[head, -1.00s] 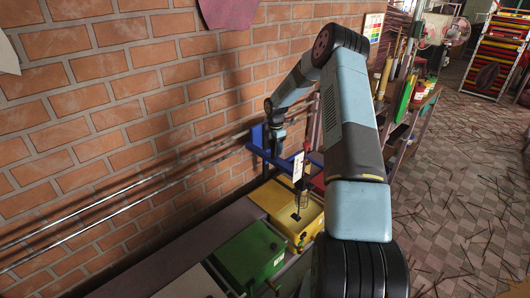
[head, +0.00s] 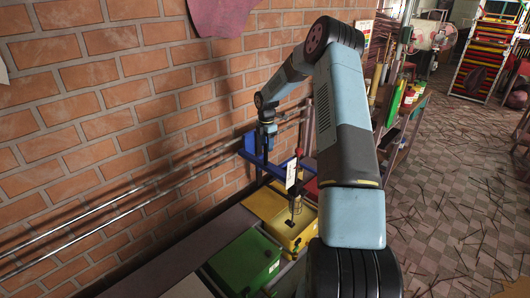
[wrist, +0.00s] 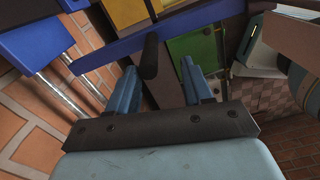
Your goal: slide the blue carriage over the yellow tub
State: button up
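The blue carriage (head: 250,147) sits on the wall rails, with a blue arm reaching right; its blue parts cross the top of the wrist view (wrist: 110,44). A rod with a white tag (head: 291,175) hangs from it and, in the head view, overlaps the yellow tub (head: 268,203). I cannot tell how well they line up. My gripper (head: 268,143) is at the carriage, pointing down. In the wrist view its two blue fingers (wrist: 158,66) are spread, with a dark peg (wrist: 150,57) between them in the picture. Gaps show on both sides of the peg; its depth is unclear.
A green tub (head: 247,262) stands nearer than the yellow one, and shows in the wrist view (wrist: 196,45). Two metal rails (head: 130,203) run along the brick wall. A cluttered bench (head: 405,115) stands at the right; the tiled floor beyond is mostly open, with scattered sticks.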

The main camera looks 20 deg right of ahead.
jog(key=shift+s+d+r, duration=0.1)
jog(key=shift+d+r, duration=0.1)
jog(key=shift+r, duration=0.4)
jog(key=shift+s+d+r, duration=0.1)
jog(key=shift+d+r, duration=0.05)
jog(key=shift+r, duration=0.45)
jog(key=shift+f, duration=0.1)
